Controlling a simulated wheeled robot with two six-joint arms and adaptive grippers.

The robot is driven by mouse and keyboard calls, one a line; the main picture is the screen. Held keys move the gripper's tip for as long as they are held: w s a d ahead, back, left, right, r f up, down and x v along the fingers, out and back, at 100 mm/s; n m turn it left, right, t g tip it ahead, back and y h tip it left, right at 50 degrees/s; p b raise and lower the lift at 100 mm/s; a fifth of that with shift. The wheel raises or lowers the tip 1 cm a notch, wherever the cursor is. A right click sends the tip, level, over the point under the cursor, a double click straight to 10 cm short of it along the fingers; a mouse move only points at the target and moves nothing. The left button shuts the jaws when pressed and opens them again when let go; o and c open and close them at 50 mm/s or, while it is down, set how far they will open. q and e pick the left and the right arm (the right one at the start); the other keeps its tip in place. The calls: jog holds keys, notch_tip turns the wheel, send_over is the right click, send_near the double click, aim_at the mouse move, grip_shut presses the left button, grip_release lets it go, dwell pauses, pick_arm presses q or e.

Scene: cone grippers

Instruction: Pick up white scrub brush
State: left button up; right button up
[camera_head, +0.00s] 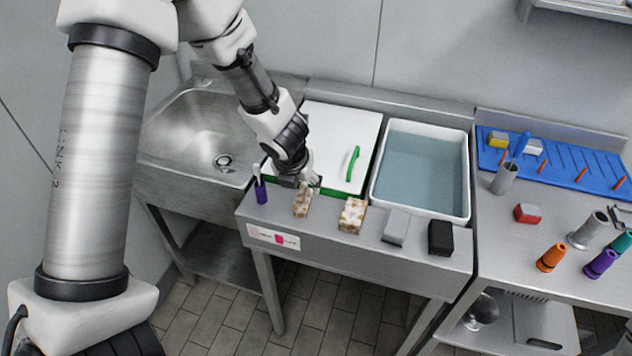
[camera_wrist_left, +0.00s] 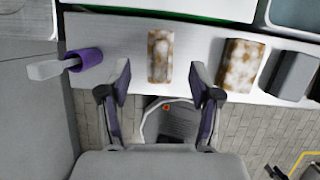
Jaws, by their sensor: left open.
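A white brush-like piece (camera_head: 256,171) stands upright in a purple holder (camera_head: 261,190) at the left front of the steel counter. In the left wrist view, the white piece (camera_wrist_left: 45,69) sticks out leftward from the purple holder (camera_wrist_left: 85,60); its bristles cannot be made out. My left gripper (camera_head: 306,184) is open and empty, to the right of the holder. In the left wrist view, its fingers (camera_wrist_left: 160,80) are spread with a brown-and-white block (camera_wrist_left: 160,55) just beyond the gap between them, and the holder lies outside the left finger. My right gripper is not in view.
A second mottled block (camera_head: 352,215), a grey block (camera_head: 396,227) and a black block (camera_head: 440,238) line the front edge. A white board (camera_head: 335,125) with a green brush (camera_head: 352,163) lies behind. A water tub (camera_head: 466,165) stands right, a sink (camera_head: 190,130) left.

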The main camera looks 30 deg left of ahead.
aim_at(304, 194)
pick_arm(q)
notch_tip(304, 194, down, 2)
jog(key=x, duration=0.2)
jog(key=b+x, duration=0.1)
jog(key=x, duration=0.2)
jog(key=shift+w+a, duration=0.1)
jog(key=shift+w, duration=0.3)
jog(key=shift+s+r, duration=0.2)
grip_shut()
